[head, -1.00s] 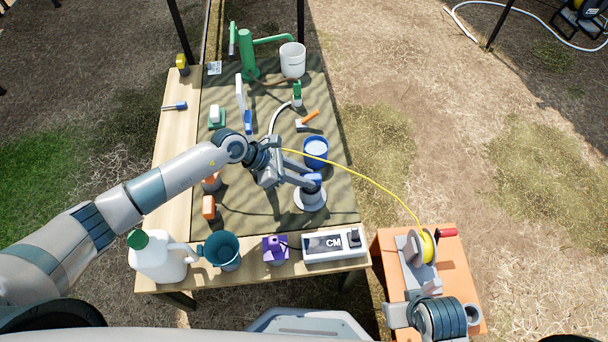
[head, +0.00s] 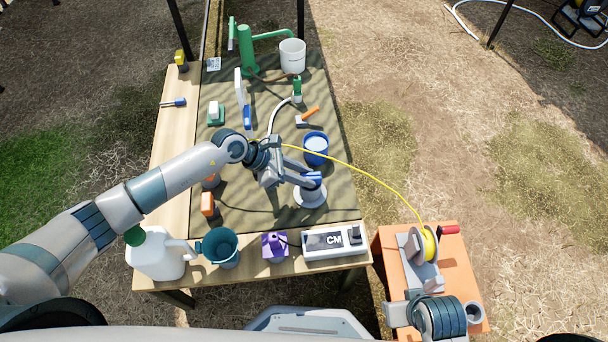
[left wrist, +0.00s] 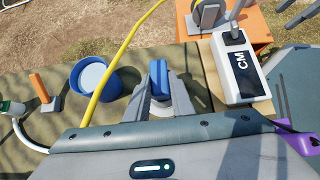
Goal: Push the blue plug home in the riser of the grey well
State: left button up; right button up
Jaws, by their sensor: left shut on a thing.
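The blue plug (head: 313,179) is between the fingers of my left gripper (head: 308,181), which is shut on it. The left wrist view shows the plug (left wrist: 161,80) between the two grey fingers. The grey well (head: 311,197) is a round, pale base on the mat near its right edge. The plug is at the top of the well, over its middle. The fingers hide the riser, so I cannot tell how deep the plug sits. My right gripper (head: 405,313) is by the orange stand, its fingers unclear.
A blue bucket (head: 316,144) stands just behind the well. A yellow line runs past the gripper to a reel (head: 430,245) on an orange stand (head: 453,262). A CM meter (head: 322,253), purple block (head: 274,246), teal pail (head: 220,247) and white jug (head: 157,257) line the front edge.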

pick_arm(q)
jog(key=o, duration=1)
jog(key=shift+f, duration=0.15)
jog(key=shift+a, duration=0.1)
jog(key=v, duration=1.7)
jog(key=shift+r+p, duration=0.2)
jog(key=shift+p, duration=0.15)
